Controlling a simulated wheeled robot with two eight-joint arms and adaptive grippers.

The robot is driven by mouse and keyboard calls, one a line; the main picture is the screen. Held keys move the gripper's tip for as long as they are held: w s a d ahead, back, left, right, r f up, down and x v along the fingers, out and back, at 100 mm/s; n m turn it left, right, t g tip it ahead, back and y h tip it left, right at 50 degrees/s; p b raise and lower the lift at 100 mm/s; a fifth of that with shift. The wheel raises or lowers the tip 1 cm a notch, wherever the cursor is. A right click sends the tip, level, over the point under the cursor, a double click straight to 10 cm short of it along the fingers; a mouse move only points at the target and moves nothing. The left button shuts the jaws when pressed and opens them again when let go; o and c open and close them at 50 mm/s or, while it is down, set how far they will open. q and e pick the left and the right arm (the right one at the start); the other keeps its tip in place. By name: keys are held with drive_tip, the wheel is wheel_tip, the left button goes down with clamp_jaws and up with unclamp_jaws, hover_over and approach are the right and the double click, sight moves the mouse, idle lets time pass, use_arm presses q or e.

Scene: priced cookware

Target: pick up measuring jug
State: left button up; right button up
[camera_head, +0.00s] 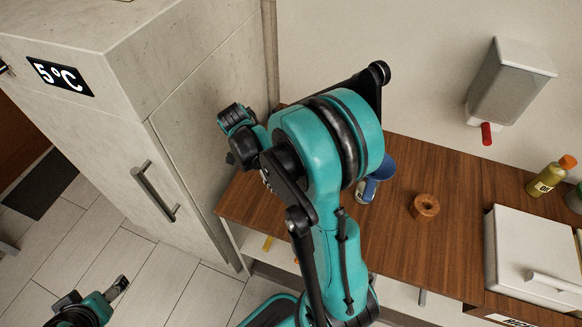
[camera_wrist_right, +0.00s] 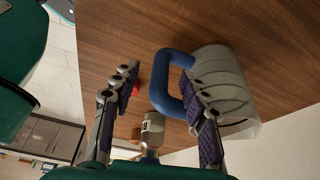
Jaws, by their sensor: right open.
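The measuring jug (camera_wrist_right: 220,77) has a pale grey, ribbed body and a thick blue handle (camera_wrist_right: 161,75). In the right wrist view it is on the wooden counter. My right gripper (camera_wrist_right: 158,85) is open, with one finger at each side of the handle. The finger on the right overlaps the handle opening and the jug body. I cannot tell whether it touches either. In the head view a blue and whitish thing (camera_head: 367,190), likely the jug, is partly hidden behind my right arm, and the right gripper is hidden too.
A yellow-green bottle (camera_head: 545,180) stands at the right. A grey dispenser (camera_head: 508,80) with a red spout hangs on the wall. A tall pale fridge (camera_head: 130,110) stands left.

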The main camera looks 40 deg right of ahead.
drive_tip(key=shift+x, duration=1.1)
drive_tip(key=shift+w, duration=0.1)
clamp_jaws()
drive_tip(key=shift+r, duration=0.15)
drive_tip(key=shift+r+p, duration=0.45)
drive_tip(key=shift+r, duration=0.6)
wheel_tip(320, 180, up, 2)
drive_tip(key=shift+p, duration=0.5)
drive_tip(key=s+r+p, duration=0.4)
drive_tip(key=s+r, duration=0.2)
drive_tip(key=s, duration=0.5)
drive_tip(key=shift+s+a+r, duration=0.3)
drive_tip(key=shift+r, duration=0.05)
